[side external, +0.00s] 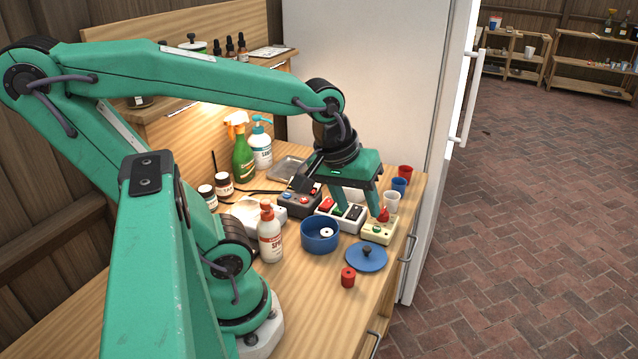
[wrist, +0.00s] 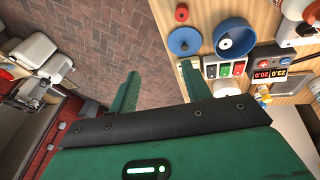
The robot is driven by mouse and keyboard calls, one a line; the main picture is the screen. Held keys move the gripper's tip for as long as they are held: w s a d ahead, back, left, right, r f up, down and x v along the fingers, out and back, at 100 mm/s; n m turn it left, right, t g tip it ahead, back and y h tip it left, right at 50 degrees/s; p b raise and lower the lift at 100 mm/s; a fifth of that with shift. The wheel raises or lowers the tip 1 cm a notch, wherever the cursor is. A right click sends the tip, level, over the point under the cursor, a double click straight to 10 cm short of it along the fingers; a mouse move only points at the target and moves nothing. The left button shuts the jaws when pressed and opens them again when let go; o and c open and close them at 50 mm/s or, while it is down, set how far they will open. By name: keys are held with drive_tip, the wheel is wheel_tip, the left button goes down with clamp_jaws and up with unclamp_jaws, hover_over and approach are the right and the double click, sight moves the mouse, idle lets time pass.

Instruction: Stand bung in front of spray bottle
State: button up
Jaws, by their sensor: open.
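The likely bung is a short red cylinder with a dark hole in its top (side external: 348,277). It stands upright on the bench near the front edge, and shows in the wrist view (wrist: 181,13). A green bottle with an orange trigger head (side external: 243,158), the apparent spray bottle, stands at the back beside a white pump bottle. A white bottle with a reddish label and cap (side external: 270,235) stands nearer, left of the blue pot; its label is not clearly readable. My gripper (side external: 360,208) is open and empty over the switch boxes, away from the red cylinder. Its fingers also show in the wrist view (wrist: 158,70).
A blue pot (side external: 319,236) holding a white ring and a blue lid (side external: 367,257) lie near the red cylinder. Switch boxes (side external: 341,215), a red-button box (side external: 379,230) and small cups (side external: 391,202) crowd the right. A refrigerator (side external: 375,80) stands behind.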

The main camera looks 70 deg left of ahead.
drive_tip(key=r+m, duration=0.1)
drive_tip(key=m, duration=0.1)
drive_tip(key=r+m+t, duration=0.1)
drive_tip(key=m, duration=0.2)
drive_tip(key=s+d+r+m, duration=0.1)
drive_tip(key=m, duration=0.2)
drive_tip(key=shift+s+d+t, duration=0.1)
drive_tip(key=shift+t, duration=0.3)
